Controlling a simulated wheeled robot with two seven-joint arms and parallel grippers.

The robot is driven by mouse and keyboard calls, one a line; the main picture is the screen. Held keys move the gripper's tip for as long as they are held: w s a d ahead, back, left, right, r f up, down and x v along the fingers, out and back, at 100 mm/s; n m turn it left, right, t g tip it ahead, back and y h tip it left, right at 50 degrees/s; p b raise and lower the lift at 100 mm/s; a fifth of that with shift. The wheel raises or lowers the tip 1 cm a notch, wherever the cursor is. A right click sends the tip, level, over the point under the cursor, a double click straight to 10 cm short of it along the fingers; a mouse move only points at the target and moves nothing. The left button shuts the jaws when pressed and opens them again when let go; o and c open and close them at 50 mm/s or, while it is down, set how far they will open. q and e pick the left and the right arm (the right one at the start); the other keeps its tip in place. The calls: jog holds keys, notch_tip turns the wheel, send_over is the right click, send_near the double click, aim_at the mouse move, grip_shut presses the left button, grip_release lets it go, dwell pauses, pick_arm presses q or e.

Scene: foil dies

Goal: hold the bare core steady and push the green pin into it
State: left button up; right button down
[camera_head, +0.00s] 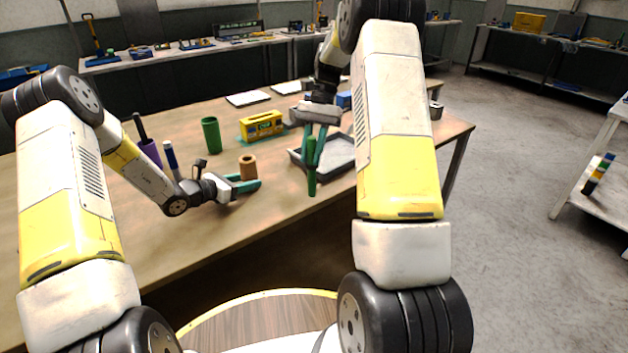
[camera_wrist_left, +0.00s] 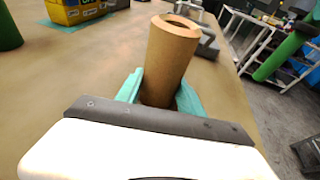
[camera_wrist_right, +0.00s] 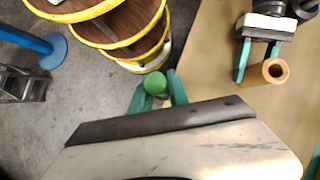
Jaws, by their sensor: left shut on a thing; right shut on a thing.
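The bare core (camera_head: 248,167) is a brown hollow tube standing upright near the table's front edge. My left gripper (camera_head: 245,186) is shut on its lower part; the left wrist view shows the core (camera_wrist_left: 170,55) between the teal fingers with its open top clear. The green pin (camera_head: 312,181) hangs upright from my right gripper (camera_head: 312,157), which is shut on it. The pin is right of the core and apart from it. The right wrist view shows the pin's round green end (camera_wrist_right: 155,83) between the fingers, and the core's open hole (camera_wrist_right: 274,70) to the right.
A grey tray (camera_head: 334,155) lies behind the pin. A yellow box (camera_head: 262,125) and a dark green tube (camera_head: 211,135) stand behind the core. A purple tube (camera_head: 150,151) and a blue-and-white rod (camera_head: 171,158) stand to the left. Table front is clear.

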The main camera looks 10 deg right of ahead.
jog(key=w+a+r+m+t+y, duration=0.1)
jog(key=w+a+r+m+t, duration=0.2)
jog(key=w+a+r+m, duration=0.45)
jog(key=w+a+r+m+t+y, duration=0.2)
jog(key=w+a+r+m, duration=0.25)
jog(key=a, duration=0.55)
notch_tip(320, 180, down, 11)
jog(key=n, duration=0.1)
jog(key=shift+w+d+f, duration=0.2)
jog(key=shift+w+d, duration=0.05)
jog(key=shift+w, duration=0.2)
dwell(0.4)
jog(key=c, duration=1.2)
grip_release()
